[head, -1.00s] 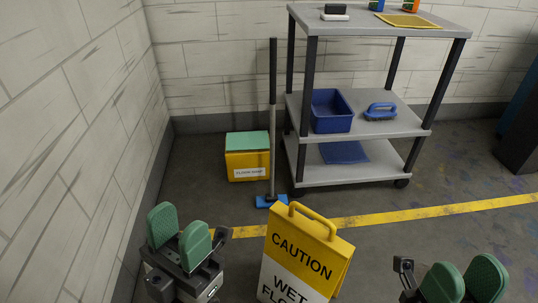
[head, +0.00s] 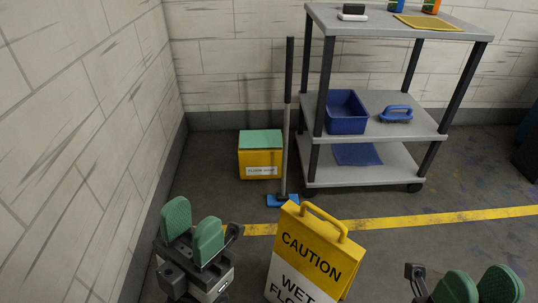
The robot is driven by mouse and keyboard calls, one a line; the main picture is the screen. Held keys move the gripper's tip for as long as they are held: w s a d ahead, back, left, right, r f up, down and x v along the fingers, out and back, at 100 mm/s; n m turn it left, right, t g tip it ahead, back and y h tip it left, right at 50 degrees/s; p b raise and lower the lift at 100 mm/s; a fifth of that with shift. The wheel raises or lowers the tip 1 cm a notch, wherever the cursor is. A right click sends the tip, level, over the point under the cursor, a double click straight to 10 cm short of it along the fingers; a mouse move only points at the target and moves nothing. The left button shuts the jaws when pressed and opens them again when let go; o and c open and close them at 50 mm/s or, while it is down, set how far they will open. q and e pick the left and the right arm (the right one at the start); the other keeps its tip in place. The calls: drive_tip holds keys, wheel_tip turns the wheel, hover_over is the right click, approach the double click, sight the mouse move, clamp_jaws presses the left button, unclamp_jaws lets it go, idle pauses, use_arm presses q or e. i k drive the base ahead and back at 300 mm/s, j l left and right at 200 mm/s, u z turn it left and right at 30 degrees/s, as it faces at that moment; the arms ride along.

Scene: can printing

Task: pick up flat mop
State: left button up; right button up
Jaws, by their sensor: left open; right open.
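The flat mop (head: 285,150) stands upright in the head view, just left of the cart. It has a black upper handle, a grey lower pole and a blue flat head (head: 284,201) on the floor. My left gripper (head: 192,229), with green finger pads, is open and empty at the lower left, nearer to me than the mop and to its left. My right gripper (head: 480,287) is open at the bottom right edge, well away from the mop and partly cut off by the frame.
A yellow caution sign (head: 316,252) stands on the floor in front of the mop. A yellow box with a green lid (head: 260,155) sits behind the mop's left side. The grey cart (head: 400,178) stands to its right. A brick wall (head: 75,130) runs along the left.

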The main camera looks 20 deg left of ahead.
sight(278, 200)
drive_tip(key=l+z, duration=0.15)
drive_tip(key=z, duration=0.2)
drive_tip(key=l+z, duration=0.2)
drive_tip(key=z, duration=0.15)
drive_tip(key=l+z, duration=0.15)
drive_tip(key=z, duration=0.2)
drive_tip(key=i+l+z, duration=0.3)
drive_tip(key=i+l, duration=0.85)
drive_tip(key=i+u, duration=0.5)
drive_tip(key=i+l+u, duration=0.15)
drive_tip(key=i+u, duration=0.35)
drive_tip(key=i+j+u, duration=0.15)
drive_tip(key=u, duration=0.3)
drive_tip(key=i+u, duration=0.4)
drive_tip(key=i+j+u, duration=0.1)
drive_tip(key=u, duration=0.35)
drive_tip(key=i+l+u, duration=0.15)
drive_tip(key=i+u, duration=0.5)
drive_tip(key=i, duration=0.7)
